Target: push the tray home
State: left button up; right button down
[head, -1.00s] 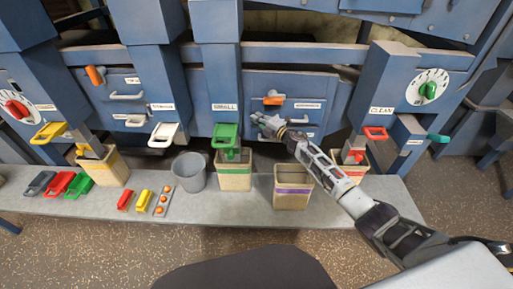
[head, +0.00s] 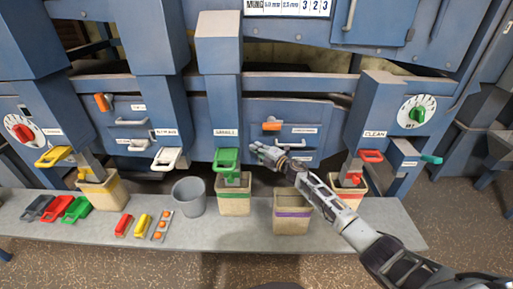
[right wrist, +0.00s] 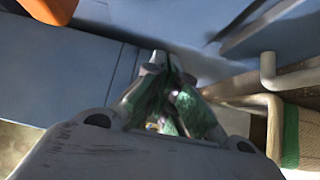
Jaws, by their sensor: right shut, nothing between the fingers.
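The blue machine's middle bay has a blue tray front (head: 325,141) with an orange latch (head: 271,125) and white labels. The latch also shows at the top left of the right wrist view (right wrist: 80,12). My right gripper (head: 256,150) is shut and empty, just below the latch and close to the tray front. In the right wrist view the fingertips (right wrist: 160,62) point at a blue surface; I cannot tell whether they touch it. The gripper and forearm hide part of the tray front, and its handle is not clear. My left gripper is not in view.
A grey bench (head: 240,232) runs below. On it stand a grey bucket (head: 189,197), a green-striped bin (head: 234,202) and a purple-striped bin (head: 291,217). A red-striped bin (head: 348,188) is behind my forearm. A green spout handle (head: 227,157) is left of the gripper.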

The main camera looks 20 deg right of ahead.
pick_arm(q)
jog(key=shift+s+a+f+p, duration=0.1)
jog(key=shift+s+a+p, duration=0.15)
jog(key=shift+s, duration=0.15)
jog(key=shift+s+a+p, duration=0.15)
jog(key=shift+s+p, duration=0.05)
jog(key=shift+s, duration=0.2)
pick_arm(e)
jog(key=v, duration=1)
jog(key=shift+s, duration=0.25)
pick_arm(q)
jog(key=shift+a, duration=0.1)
pick_arm(e)
jog(key=shift+r, duration=0.1)
